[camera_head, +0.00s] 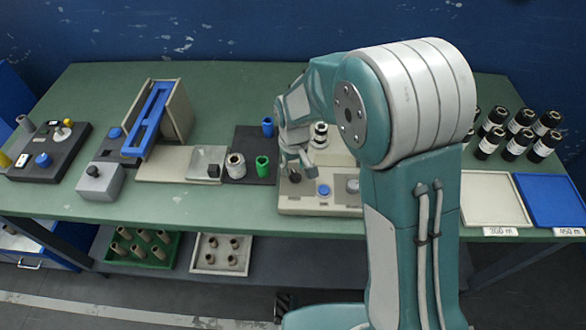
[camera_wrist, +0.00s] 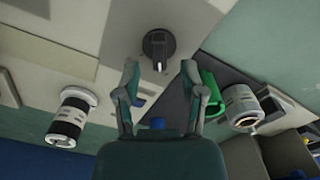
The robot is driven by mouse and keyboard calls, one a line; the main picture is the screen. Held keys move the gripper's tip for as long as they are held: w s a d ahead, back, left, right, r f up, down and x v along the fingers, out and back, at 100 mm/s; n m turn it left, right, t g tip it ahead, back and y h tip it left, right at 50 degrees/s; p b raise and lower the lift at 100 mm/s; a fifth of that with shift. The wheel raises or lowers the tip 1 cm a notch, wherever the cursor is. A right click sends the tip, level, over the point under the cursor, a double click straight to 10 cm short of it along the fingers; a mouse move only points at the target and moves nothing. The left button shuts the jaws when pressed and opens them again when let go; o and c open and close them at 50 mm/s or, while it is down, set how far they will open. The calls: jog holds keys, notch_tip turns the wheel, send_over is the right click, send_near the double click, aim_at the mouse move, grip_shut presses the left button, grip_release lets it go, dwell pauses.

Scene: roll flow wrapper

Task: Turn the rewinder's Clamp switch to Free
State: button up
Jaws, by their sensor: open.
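The rewinder (camera_head: 318,205) is a beige panel unit at the middle front of the bench in the head view. A black round knob (camera_head: 294,177) sits on its left side, partly hidden by my gripper. The wrist view shows a black rotary switch (camera_wrist: 158,44) with a pale pointer line, near the top middle. I cannot read any Clamp or Free lettering. My gripper (camera_wrist: 160,72) is open and empty, its two fingers apart to either side of the switch's line and below it in the picture. In the head view my gripper (camera_head: 296,162) hangs just above the panel's left part.
A blue button (camera_head: 323,190) and a grey knob (camera_head: 353,186) are close by on the panel. A black-and-white spool (camera_head: 320,134) stands behind. My arm hides the panel's right.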

aim_at(294, 171)
notch_tip(294, 171, up, 10)
jog(key=shift+a+r, duration=0.15)
dwell(0.5)
jog(key=s+d+r+m+t, duration=0.3)
jog(key=s+d+r, duration=0.5)
jog(key=d+r, duration=0.2)
jog(key=s+d+r+m+t, duration=0.2)
jog(key=s+d, duration=0.6)
jog(key=s, duration=0.4)
jog(key=shift+s+m+t, duration=0.3)
jog(key=shift+s+m, duration=0.1)
jog(key=shift+m, duration=0.2)
